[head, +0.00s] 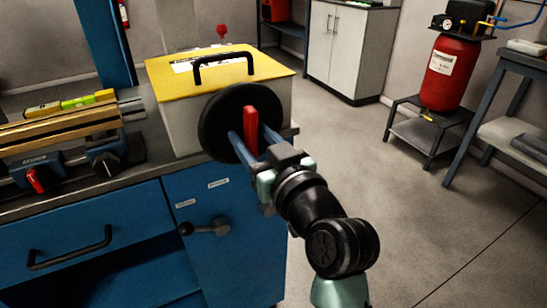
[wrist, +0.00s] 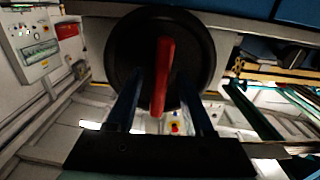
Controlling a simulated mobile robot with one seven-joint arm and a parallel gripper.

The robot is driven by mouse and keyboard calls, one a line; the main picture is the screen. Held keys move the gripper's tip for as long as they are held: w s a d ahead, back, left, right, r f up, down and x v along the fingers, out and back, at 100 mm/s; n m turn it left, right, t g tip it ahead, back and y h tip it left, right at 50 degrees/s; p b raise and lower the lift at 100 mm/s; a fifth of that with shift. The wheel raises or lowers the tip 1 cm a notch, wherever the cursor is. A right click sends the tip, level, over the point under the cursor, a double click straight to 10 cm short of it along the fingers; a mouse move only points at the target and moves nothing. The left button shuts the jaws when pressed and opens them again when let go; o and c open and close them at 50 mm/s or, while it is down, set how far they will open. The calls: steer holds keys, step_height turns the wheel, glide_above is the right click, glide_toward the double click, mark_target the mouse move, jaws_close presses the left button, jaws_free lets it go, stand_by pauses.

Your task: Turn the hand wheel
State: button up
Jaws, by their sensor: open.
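The hand wheel is a black disc (head: 214,124) with a red bar handle (head: 251,130) across its face. It is on the front of a cream box with a yellow lid (head: 180,80). In the wrist view the black wheel (wrist: 110,52) fills the upper middle, and its red handle (wrist: 164,75) stands almost upright. My gripper (head: 250,138) is at the wheel, with one blue finger on each side of the red handle. In the wrist view my gripper (wrist: 162,95) is open, with gaps between the handle and both fingers. Part of the wheel's lower right is hidden by my gripper in the head view.
Wooden bars and a level (head: 70,103) lie at left. A red tank (head: 450,68) on a stand (head: 405,140) is at back right. The grey floor (head: 420,220) is clear.

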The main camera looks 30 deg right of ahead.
steer(key=s, duration=0.9)
steer(key=shift+d, duration=0.15)
steer(key=w+a+r+t, duration=0.1)
steer(key=a+r+t, duration=0.1)
steer(key=a+r, duration=0.35)
steer(key=w+a+r+t, duration=0.1)
steer(key=a+r+t, duration=0.1)
steer(key=r, duration=0.7)
steer(key=s+a+r+t+p, duration=0.1)
steer(key=s+a+r+t, duration=0.3)
steer(key=r, duration=0.5)
steer(key=s+a+r+t+p, duration=0.1)
steer(key=s+a+r+t, duration=0.1)
steer(key=s+a+r, duration=0.55)
steer(key=w+d+r+p, duration=0.1)
steer(key=w+r+p, duration=0.1)
steer(key=r+p, duration=1)
steer(key=w+d+r+p, duration=0.1)
steer(key=r+p, duration=1.2)
steer(key=r, duration=0.1)
steer(key=shift+w+r+g+h+p, duration=0.15)
steer(key=shift+w+g+h+p, duration=0.15)
steer(key=shift+w, duration=0.05)
